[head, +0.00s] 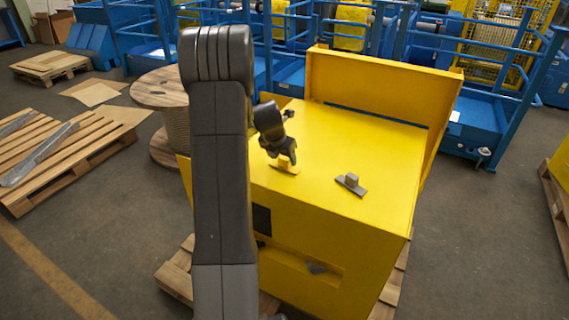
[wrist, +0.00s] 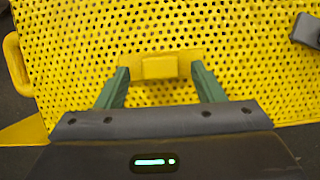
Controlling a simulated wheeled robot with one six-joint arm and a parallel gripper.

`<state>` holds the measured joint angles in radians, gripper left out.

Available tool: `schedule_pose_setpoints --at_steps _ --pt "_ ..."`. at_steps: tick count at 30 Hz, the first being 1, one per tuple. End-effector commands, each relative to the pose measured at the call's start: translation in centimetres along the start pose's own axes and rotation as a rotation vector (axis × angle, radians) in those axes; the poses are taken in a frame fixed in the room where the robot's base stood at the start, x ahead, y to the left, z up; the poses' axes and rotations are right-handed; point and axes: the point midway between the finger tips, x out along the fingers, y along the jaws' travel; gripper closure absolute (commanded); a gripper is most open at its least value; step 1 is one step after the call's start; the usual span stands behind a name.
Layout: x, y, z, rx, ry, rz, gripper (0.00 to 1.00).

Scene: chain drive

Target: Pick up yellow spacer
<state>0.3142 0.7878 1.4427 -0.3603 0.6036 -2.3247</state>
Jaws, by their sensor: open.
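The yellow spacer (wrist: 159,67) is a flat plate with a raised block on it. It lies on the perforated yellow top of a machine housing (head: 385,150). In the wrist view it sits just beyond and between the two green fingertips of my gripper (wrist: 159,78), which are spread open with nothing held between them. In the head view my gripper (head: 284,163) is low over the near left part of the top, with the spacer (head: 285,168) beneath it, partly hidden.
A grey part (head: 351,184) with a raised block lies on the top, right of my gripper; its edge shows in the wrist view (wrist: 307,30). A raised yellow panel (head: 385,90) stands along the back. The top between is clear. A yellow handle (wrist: 15,62) is at the left edge.

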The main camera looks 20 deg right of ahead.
Motion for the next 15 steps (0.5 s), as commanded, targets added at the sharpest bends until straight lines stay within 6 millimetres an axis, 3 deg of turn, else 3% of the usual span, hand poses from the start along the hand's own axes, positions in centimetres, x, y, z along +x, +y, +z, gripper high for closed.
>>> schedule_pose_setpoints --at_steps 4,13,15 --pt "1.5 -0.1 0.0 0.0 0.001 -0.001 0.38" --pt "1.9 0.0 0.1 0.0 -0.001 0.001 0.38" --pt "1.9 0.0 0.1 0.0 -0.001 0.001 0.52"
